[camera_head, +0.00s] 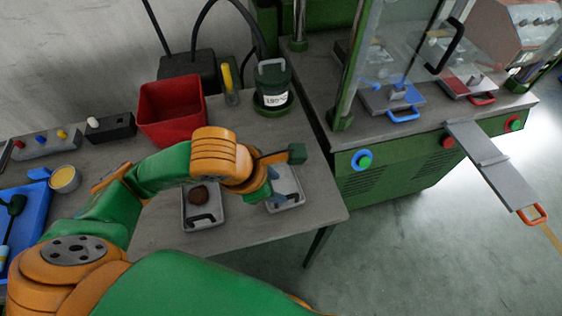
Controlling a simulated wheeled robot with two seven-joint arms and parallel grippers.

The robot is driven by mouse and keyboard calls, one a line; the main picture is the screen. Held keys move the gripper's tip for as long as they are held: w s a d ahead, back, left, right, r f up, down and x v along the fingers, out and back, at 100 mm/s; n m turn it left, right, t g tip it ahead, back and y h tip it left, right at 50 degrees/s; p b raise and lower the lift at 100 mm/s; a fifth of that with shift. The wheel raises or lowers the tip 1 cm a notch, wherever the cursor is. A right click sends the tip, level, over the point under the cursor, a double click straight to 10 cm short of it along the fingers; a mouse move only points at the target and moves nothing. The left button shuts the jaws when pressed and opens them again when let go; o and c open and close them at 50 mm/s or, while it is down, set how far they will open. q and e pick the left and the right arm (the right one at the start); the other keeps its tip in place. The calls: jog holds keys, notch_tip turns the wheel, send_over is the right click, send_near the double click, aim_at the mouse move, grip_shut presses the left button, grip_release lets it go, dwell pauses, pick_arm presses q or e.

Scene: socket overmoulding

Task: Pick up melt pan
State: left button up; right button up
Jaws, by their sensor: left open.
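Two small grey pans with dark handles lie on the grey table. The left pan (188,213) holds a brown lump (198,195). The right pan (293,190) is partly covered by my left arm; what shows of it looks empty. I cannot tell which one is the melt pan. My left gripper (276,190) is open, over the left part of the right pan near its handle. The wrist hides much of the gripper, and I cannot tell whether it touches the pan. My right gripper is out of view.
A red bin (171,112), a green pot (272,88) and a yellow-handled tool (228,84) stand at the back of the table. A blue tray (35,215) is at far left. A green press (400,170) stands on the right, beyond the table edge.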

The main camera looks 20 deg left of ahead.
aim_at(288, 185)
pick_arm(q)
jog(key=f, duration=0.2)
jog(key=d+f, duration=0.1)
jog(key=f, duration=0.3)
jog(key=shift+w+d+f, duration=0.2)
jog(key=shift+w+d, duration=0.1)
jog(key=shift+w+f, duration=0.1)
jog(key=shift+w, duration=0.1)
jog(key=shift+s, duration=0.1)
grip_shut()
dwell(0.7)
